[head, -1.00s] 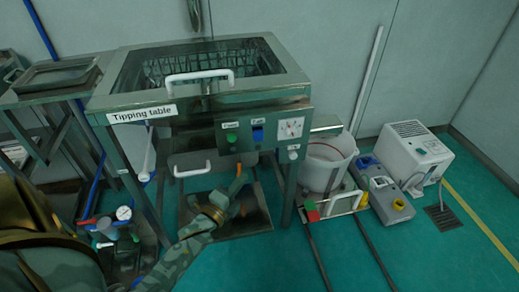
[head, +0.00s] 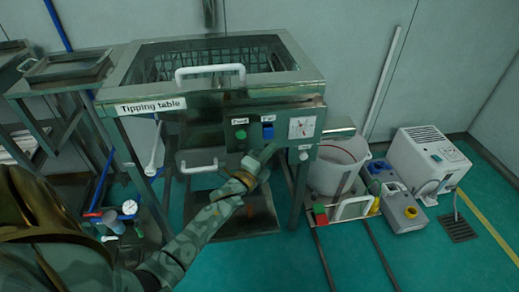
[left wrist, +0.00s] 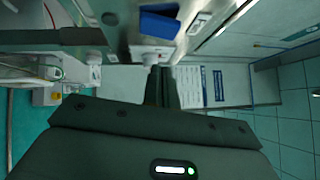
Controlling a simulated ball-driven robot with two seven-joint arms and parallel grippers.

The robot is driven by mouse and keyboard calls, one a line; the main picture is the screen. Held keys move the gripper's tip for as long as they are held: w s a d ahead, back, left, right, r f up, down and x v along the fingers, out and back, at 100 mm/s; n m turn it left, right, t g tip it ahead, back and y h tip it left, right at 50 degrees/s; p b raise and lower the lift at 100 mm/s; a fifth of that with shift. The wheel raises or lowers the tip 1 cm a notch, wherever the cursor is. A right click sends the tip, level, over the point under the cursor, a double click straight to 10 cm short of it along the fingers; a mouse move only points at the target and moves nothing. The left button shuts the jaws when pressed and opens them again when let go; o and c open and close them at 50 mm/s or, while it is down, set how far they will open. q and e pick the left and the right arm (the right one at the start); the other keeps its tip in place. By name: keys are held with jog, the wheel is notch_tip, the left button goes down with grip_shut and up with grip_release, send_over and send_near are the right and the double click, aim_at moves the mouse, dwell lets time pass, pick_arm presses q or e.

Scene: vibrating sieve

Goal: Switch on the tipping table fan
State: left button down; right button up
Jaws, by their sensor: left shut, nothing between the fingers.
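The tipping table (head: 112,96) is a steel cabinet with a glass top and a "Tipping table" label. Its front panel has a green button (head: 240,134), a blue rocker switch (head: 268,130) under a small label that seems to read "Fan", and a dial (head: 301,127). My left gripper (head: 268,152) is shut and empty, just below the blue switch and apart from it as far as I can tell. In the left wrist view, the shut fingers (left wrist: 160,88) point toward the panel, with the blue switch (left wrist: 158,24) above them. My right gripper is out of view.
A white knob (head: 304,155) sits below the dial. White handles (head: 210,73) are on the table's lid and lower front. A side bench (head: 62,80) is at left.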

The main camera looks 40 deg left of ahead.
aim_at(274, 132)
pick_arm(q)
jog(key=shift+w+a+r+b, duration=0.2)
jog(key=shift+w+a, duration=0.4)
jog(key=shift+a, duration=0.15)
jog(key=shift+w+a+r+b, duration=0.2)
jog(key=shift+w+a, duration=0.35)
jog(key=shift+a, duration=0.2)
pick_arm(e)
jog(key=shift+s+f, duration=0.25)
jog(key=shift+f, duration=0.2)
